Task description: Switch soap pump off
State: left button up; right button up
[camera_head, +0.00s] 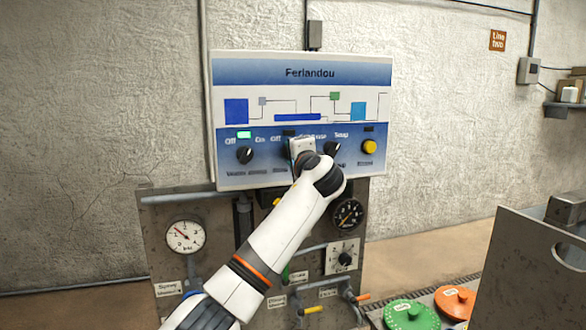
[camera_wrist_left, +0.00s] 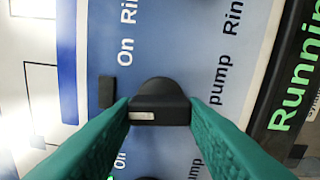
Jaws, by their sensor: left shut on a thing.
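The Ferlandou control panel (camera_head: 300,72) hangs on the wall in the head view. My left gripper (camera_wrist_left: 160,104) is shut on a black knob (camera_wrist_left: 160,90), with one green finger on each side. A dark, unlit lamp (camera_wrist_left: 107,91) sits beside the knob. In the head view my wrist hides this knob and the fingers. My right gripper is not in view.
Black knobs flank my wrist on the left (camera_head: 244,154) and right (camera_head: 332,149), with a yellow button (camera_head: 369,146) farther right. A green lamp (camera_head: 244,134) is lit above the left knob. Gauges and valves fill the lower board. A grey bin (camera_head: 530,260) stands at right.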

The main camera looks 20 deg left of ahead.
pick_arm(q)
jog(key=shift+f+n+b, duration=0.15)
jog(key=shift+n+b, duration=0.5)
jog(key=shift+n, duration=0.45)
jog(key=shift+f+n+b, duration=0.1)
jog(key=shift+n+b, duration=0.55)
jog(key=shift+n, duration=0.45)
jog(key=o, duration=1)
jog(key=shift+r, duration=0.1)
jog(key=b+v, duration=0.5)
jog(key=v, duration=0.7)
